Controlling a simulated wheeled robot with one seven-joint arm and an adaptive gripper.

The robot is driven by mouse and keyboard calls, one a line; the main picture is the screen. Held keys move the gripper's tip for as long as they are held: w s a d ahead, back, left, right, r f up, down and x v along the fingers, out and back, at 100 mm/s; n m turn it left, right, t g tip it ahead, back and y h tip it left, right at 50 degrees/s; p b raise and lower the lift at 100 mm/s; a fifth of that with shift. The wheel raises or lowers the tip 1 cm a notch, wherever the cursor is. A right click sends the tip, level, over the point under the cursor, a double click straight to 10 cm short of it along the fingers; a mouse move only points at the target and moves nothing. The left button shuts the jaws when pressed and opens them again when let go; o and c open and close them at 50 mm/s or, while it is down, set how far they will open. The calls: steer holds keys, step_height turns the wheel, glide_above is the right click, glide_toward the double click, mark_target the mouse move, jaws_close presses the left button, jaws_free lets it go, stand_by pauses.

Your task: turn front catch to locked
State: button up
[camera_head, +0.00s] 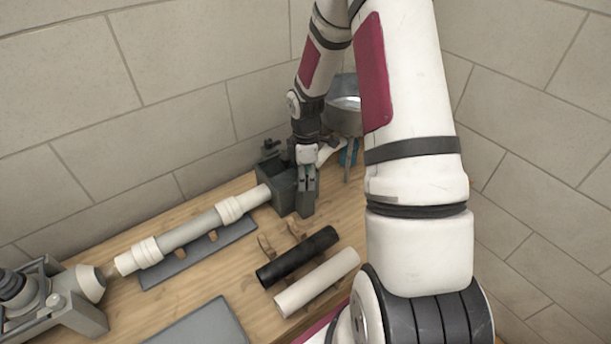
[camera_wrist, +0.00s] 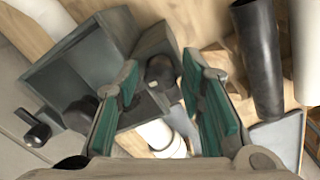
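A dark grey-green clamp box (camera_head: 271,170) holds the right end of a white pipe at the back of the bench. It fills the upper left of the wrist view (camera_wrist: 85,60). A dark rounded knob, which looks like the front catch (camera_wrist: 160,70), shows between my fingertips in the wrist view. My gripper (camera_wrist: 159,64) is open around it, with a gap visible; contact cannot be told. In the head view my gripper (camera_head: 306,182) points down at the box's near right side and hides the front catch. Another black catch (camera_wrist: 32,128) sits on the opposite side of the box.
The white pipe (camera_head: 190,230) runs left over a grey rack towards a grey machine (camera_head: 60,300). A black tube (camera_head: 297,257) and a white tube (camera_head: 318,282) lie on wooden cradles in front. A metal funnel (camera_head: 345,115) stands behind my wrist, near the walls.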

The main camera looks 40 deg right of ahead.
jaws_close()
steer(key=shift+m, duration=0.5)
steer(key=m, duration=0.2)
steer(key=shift+m, duration=0.4)
steer(key=m, duration=0.3)
steer(key=shift+m, duration=0.4)
steer(key=m+b, duration=0.1)
steer(key=m, duration=0.5)
steer(key=shift+b, duration=0.3)
steer(key=m, duration=0.2)
steer(key=shift+w+m, duration=0.1)
steer(key=shift+m, duration=0.3)
steer(key=shift+r+m+b, duration=0.1)
steer(key=shift+m+b, duration=0.25)
steer(key=shift+m, duration=0.15)
steer(key=shift+d, duration=0.1)
